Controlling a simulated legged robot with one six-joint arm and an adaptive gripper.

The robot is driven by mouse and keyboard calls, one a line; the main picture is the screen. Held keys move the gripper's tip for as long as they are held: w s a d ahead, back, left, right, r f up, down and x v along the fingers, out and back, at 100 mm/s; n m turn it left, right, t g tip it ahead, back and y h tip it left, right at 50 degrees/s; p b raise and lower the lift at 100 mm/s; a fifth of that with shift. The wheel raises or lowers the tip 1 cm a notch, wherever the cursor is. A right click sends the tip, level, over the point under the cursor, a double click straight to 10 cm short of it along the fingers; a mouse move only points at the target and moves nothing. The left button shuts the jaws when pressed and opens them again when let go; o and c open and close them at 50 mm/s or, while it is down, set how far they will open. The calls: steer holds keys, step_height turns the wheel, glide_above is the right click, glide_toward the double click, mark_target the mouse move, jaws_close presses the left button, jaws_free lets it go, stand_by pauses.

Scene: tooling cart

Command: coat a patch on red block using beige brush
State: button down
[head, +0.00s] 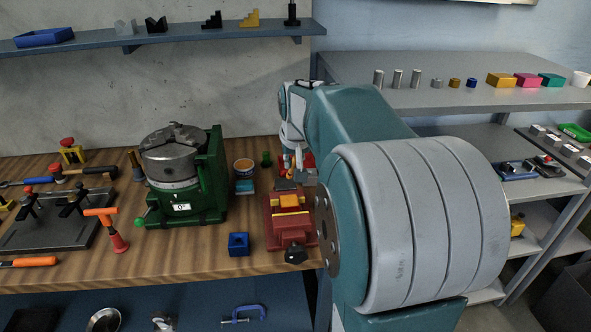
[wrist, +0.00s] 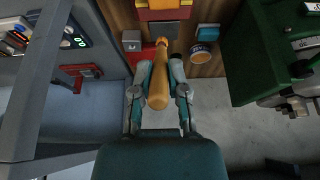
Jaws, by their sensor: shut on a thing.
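In the wrist view my gripper (wrist: 157,88) is shut on the beige brush (wrist: 158,90). The brush's thick handle end is toward the camera and its narrow end points away, toward the red vise. In the head view my gripper (head: 291,158) is behind the red vise, largely covered by my arm. A small red block (head: 309,161) shows beside the gripper, partly hidden. A reddish block with a grey top (wrist: 131,46) in the wrist view may be the same one. I cannot tell whether the brush touches anything.
The red vise (head: 284,233) holds a yellow-orange piece (head: 291,201). An open tin (head: 243,167) and a small blue block (head: 245,187) stand left of the gripper. The green chuck fixture (head: 214,178) is further left. A blue holder (head: 238,244) sits near the front edge.

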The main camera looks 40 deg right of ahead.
steer(key=shift+r, duration=0.85)
steer(key=shift+d+r, duration=0.3)
steer(key=shift+r, duration=0.55)
steer(key=shift+a, duration=0.3)
